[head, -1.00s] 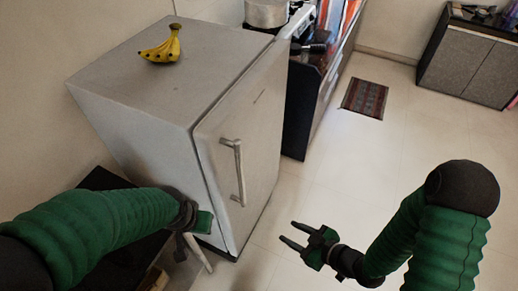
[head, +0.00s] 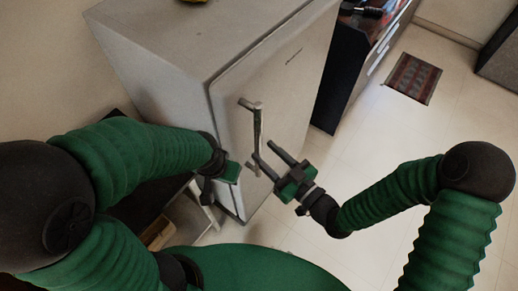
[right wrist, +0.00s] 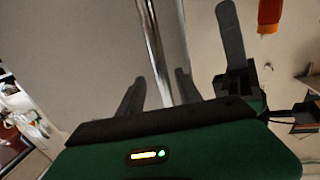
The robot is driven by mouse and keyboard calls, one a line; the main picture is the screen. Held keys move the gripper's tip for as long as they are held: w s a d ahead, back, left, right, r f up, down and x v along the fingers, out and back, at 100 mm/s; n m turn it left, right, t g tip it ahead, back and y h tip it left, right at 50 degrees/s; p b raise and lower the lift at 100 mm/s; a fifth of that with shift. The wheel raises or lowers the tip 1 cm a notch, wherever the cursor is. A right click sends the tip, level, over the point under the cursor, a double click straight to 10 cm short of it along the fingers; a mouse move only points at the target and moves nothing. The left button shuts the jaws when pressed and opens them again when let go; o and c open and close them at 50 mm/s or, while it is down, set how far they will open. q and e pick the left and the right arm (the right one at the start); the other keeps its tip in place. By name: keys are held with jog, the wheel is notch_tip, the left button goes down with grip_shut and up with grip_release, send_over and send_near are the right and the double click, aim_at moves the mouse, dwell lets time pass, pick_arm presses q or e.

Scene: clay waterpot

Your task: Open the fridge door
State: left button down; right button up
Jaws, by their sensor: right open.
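The light grey fridge (head: 160,70) stands left of centre in the head view, and its door (head: 290,85) looks closed. A metal bar handle (head: 258,128) runs down the door. My right gripper (head: 264,151) is open at the lower end of the handle, its fingers pointing toward the door. In the right wrist view the handle bar (right wrist: 155,45) stands up just ahead of the fingers; whether they touch it I cannot tell. My left gripper (head: 230,176) is by the fridge's lower front edge, left of the handle; its finger opening is unclear.
A dark counter (head: 350,70) stands just beyond the fridge. A patterned mat (head: 413,78) lies on the floor at the upper right. A dark low table or shelf (head: 135,205) is under my left arm. The tiled floor (head: 370,150) to the right of the fridge is clear.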

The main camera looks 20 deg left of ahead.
aim_at(261, 150)
jog(key=shift+w+a+r, duration=0.15)
jog(key=shift+w+a, duration=0.1)
jog(key=shift+a, duration=0.3)
jog(key=shift+w+a+r, duration=0.15)
jog(key=shift+w+a, duration=0.1)
jog(key=shift+a, duration=0.3)
jog(key=shift+w+a+f, duration=0.2)
jog(key=shift+w+a, duration=0.1)
jog(key=shift+a, duration=0.3)
jog(key=shift+d, duration=0.15)
grip_shut()
